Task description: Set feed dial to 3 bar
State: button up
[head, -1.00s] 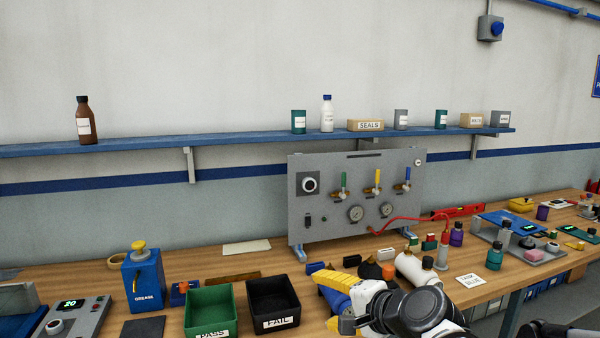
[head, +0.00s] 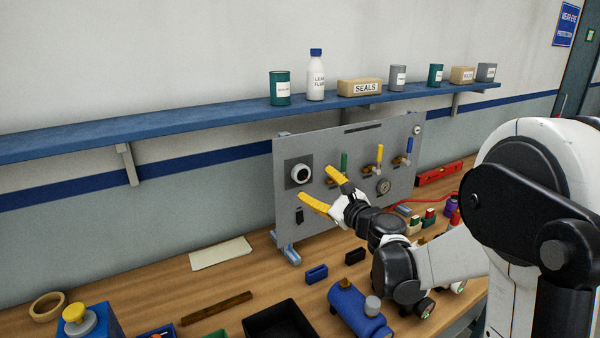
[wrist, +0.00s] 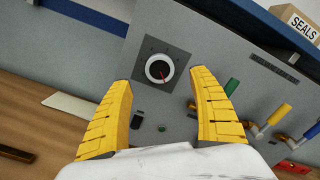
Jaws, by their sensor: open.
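The feed dial (head: 301,173) is a round knob with a white ring and dark face on a dark square plate, at the upper left of the grey panel (head: 262,200). In the wrist view the dial (wrist: 159,69) shows a red pointer mark; its scale is too small to read. My gripper (head: 317,183) has two yellow fingers spread apart, in front of the panel near the dial. In the wrist view the dial appears between and just beyond the fingertips (wrist: 161,78), which look apart from it. Nothing is between the fingers.
A dark switch (head: 299,215) sits under the dial. A blue shelf (head: 200,128) runs above. A blue cylinder (head: 357,312) and black bin (head: 280,322) stand on the bench.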

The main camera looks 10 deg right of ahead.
aim_at(302, 174)
jog(key=b+x, duration=0.1)
jog(key=x, duration=0.7)
jog(key=shift+f, duration=0.15)
jog(key=c, duration=1.2)
